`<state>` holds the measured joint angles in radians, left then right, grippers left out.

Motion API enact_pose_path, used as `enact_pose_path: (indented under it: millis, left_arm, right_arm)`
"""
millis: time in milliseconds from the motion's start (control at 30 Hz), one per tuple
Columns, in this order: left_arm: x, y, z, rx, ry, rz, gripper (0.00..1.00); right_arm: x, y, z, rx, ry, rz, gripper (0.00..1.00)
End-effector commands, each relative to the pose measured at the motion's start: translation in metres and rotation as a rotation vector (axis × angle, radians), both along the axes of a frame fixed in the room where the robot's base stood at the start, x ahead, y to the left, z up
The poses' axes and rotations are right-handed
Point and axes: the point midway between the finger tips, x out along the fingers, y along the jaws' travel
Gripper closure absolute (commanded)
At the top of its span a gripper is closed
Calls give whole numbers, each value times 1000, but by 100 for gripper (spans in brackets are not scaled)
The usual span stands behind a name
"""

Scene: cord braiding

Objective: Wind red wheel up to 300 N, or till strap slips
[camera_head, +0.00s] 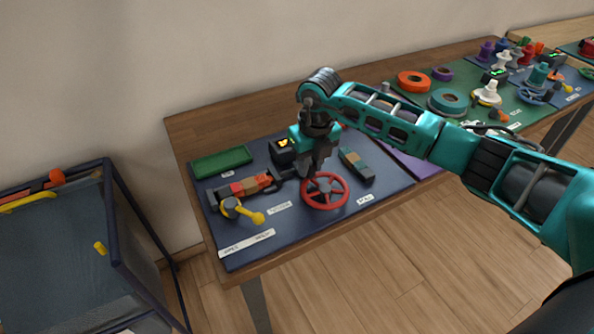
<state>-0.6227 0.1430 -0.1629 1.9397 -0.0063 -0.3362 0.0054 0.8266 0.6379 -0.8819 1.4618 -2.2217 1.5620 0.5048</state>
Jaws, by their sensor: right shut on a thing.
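The red wheel (325,206) is a spoked handwheel on the dark blue mat of the bench. My right gripper (317,172) points down at the wheel's back part and is shut on it; the fingers hide some of the rim and the exact grip is hard to see. To the wheel's left lies a red and brown banded piece (250,186), possibly the strap, in a dark holder. A small black box with a yellow lit readout (284,144) stands behind; its figures are too small to read. My left gripper is out of view.
A yellow-handled lever (248,213) is at the mat's front left, a green tray (221,162) behind it. A dark green and grey device (356,164) lies right of the wheel. Tape rolls and spools crowd the bench's right part. A blue-framed bin (112,220) stands left.

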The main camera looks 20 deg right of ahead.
Motion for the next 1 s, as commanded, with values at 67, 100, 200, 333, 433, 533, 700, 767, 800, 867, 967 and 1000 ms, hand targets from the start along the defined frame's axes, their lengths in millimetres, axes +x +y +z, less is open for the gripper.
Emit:
enact_pose_path:
  millis: [67, 100, 200, 333, 433, 533, 700, 767, 800, 867, 967, 1000]
  left_arm:
    - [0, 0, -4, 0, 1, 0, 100]
    - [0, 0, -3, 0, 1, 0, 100]
    - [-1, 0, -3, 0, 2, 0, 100]
    - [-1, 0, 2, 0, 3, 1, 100]
    - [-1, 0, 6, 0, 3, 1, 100]
    - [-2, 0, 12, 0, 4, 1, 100]
    - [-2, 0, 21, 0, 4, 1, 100]
    - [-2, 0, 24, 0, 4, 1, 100]
    - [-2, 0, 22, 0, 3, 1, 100]
    - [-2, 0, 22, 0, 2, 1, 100]
    - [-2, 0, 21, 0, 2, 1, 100]
    - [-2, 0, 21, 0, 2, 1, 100]
  right_arm:
    - [4, -13, 0, -2, -7, -6, 100]
    - [4, -19, 1, -4, -6, -8, 100]
    - [2, -33, 2, -6, -6, -8, 100]
    - [-7, -48, 3, -7, -5, -7, 100]
    - [-17, -58, 3, -7, -4, -6, 100]
    - [-29, -64, 4, -8, -2, -6, 100]
    - [-51, -66, 3, -8, 0, -3, 100]
    - [-59, -65, 3, -7, 0, -2, 100]
    - [-64, -62, 1, -6, 1, -2, 100]
    - [-71, -59, 0, -6, 1, -2, 100]
    - [-81, -50, 1, -5, 1, -1, 100]
    - [-85, -46, 1, -5, 2, 1, 100]
